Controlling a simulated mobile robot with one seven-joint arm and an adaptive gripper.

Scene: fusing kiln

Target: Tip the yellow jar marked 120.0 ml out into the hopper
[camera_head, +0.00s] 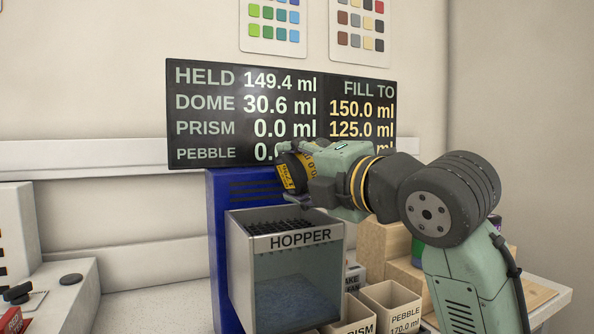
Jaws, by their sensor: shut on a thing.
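My gripper (303,178) is shut on the yellow jar (287,173), a dark-and-yellow jar seen partly behind the fingers. The jar is tilted on its side above the hopper's back part. Its label is turned and only partly readable. The hopper (236,262) is a clear-fronted box with a dark grate on top and bluish-grey material inside. No falling stream can be made out. The display (240,110) reads HELD 149.4 ml, DOME 30.6 ml and PRISM 0.0 ml. My arm hides part of its lower lines.
A blue column (222,220) stands behind the hopper. Bins marked PRISM (352,328) and PEBBLE (398,298) stand to its right, near wooden steps (400,272). A white machine (40,260) is at the left. The counter between it and the hopper is clear.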

